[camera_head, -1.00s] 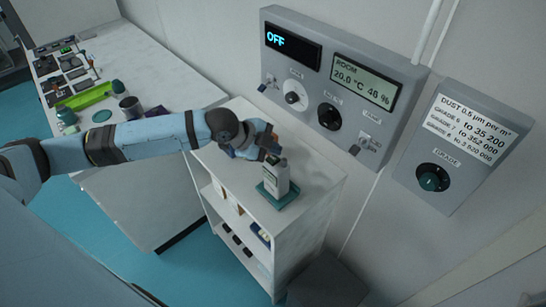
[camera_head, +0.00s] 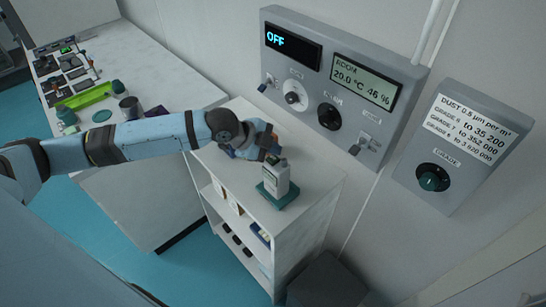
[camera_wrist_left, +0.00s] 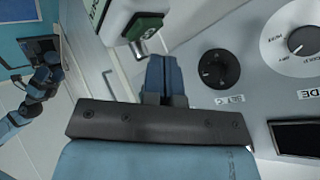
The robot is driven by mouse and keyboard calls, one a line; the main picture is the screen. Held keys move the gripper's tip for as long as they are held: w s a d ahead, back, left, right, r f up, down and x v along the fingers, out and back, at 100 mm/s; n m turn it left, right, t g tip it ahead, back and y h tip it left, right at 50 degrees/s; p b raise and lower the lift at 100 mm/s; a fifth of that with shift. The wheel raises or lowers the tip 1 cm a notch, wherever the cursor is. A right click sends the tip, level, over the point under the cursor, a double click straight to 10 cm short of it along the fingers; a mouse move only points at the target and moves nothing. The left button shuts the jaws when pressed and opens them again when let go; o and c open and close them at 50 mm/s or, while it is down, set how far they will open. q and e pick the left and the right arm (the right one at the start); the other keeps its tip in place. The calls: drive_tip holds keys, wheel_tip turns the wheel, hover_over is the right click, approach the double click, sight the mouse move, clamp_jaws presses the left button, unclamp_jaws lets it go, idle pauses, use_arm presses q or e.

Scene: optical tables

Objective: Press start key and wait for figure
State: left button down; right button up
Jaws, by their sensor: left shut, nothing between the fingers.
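A small white device (camera_head: 277,178) with a dark green top stands upright in a teal base (camera_head: 279,198) on top of the white shelf unit. My left gripper (camera_head: 273,157) is just behind and above it, close to its top; I cannot tell whether they touch. In the left wrist view the shut, empty fingers (camera_wrist_left: 165,76) point toward the wall panel, with a white body carrying a dark green part (camera_wrist_left: 146,24) just above them. No start key can be made out clearly. The wall display (camera_head: 292,43) reads OFF in blue. My right gripper is not in view.
The grey wall panel (camera_head: 409,72) holds a room readout (camera_head: 363,83), a white dial (camera_head: 295,97) and a black knob (camera_head: 329,116). A dust grade box (camera_head: 455,190) hangs to its right. A bench (camera_head: 150,60) with several items is at left.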

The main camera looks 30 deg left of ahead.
use_arm(q)
drive_tip(key=shift+f, duration=0.15)
drive_tip(key=shift+f, duration=0.3)
drive_tip(key=shift+f, duration=0.4)
idle(0.7)
drive_tip(key=shift+r, duration=0.1)
drive_tip(key=shift+r+p, duration=0.8)
drive_tip(key=shift+p, duration=0.15)
